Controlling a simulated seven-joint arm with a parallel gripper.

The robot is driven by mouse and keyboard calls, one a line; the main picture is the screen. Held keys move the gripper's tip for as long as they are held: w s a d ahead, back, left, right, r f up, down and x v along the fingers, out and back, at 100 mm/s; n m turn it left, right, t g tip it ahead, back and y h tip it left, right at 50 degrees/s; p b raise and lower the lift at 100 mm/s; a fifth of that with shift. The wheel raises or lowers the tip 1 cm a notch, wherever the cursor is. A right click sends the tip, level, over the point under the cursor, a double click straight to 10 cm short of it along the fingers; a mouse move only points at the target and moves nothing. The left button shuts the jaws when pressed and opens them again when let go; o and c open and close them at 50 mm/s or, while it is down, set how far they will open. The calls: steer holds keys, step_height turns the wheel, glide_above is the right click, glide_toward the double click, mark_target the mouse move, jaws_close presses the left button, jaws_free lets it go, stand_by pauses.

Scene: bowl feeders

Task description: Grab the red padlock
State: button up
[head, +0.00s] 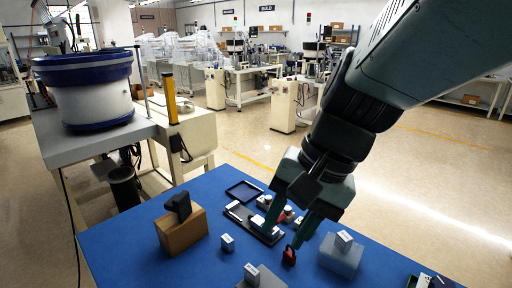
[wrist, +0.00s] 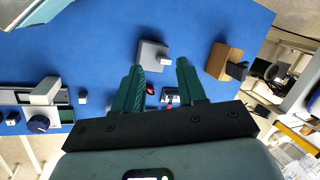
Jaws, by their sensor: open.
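The red padlock (head: 289,256) stands on the blue table in the head view, just below the right fingertip of my gripper (head: 282,237). In the wrist view a small red shape, likely the padlock (wrist: 150,90), shows beside the left finger, inside the space between the fingers. My gripper (wrist: 158,66) has green fingers spread apart with nothing held between them. Whether a finger touches the padlock cannot be told.
A dark tray (head: 240,213) with light parts lies behind the gripper. A brown block (head: 181,232) with a black piece stands left. A translucent block (head: 340,258) is close on the right. A small grey cube (head: 227,243) sits left of centre. Bare blue table (head: 130,250) lies at far left.

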steer(key=w+d+f+m+t+y, duration=0.1)
steer(key=w+f+m+t+y, duration=0.2)
steer(key=w+f+m+y, duration=0.95)
steer(key=m+t+h, duration=0.7)
steer(key=m+t, duration=0.5)
steer(key=m, duration=0.3)
glide_toward(290, 253)
steer(key=r, duration=0.2)
steer(key=w+a+r, duration=0.1)
steer(key=shift+w+r, duration=0.1)
steer(key=shift+r, duration=0.2)
steer(key=shift+w+a+f, duration=0.1)
steer(key=shift+w+a, duration=0.05)
steer(key=shift+w, duration=0.1)
steer(key=x, duration=1)
steer(key=shift+w+f, duration=0.1)
steer(key=shift+f, duration=0.2)
jaws_close()
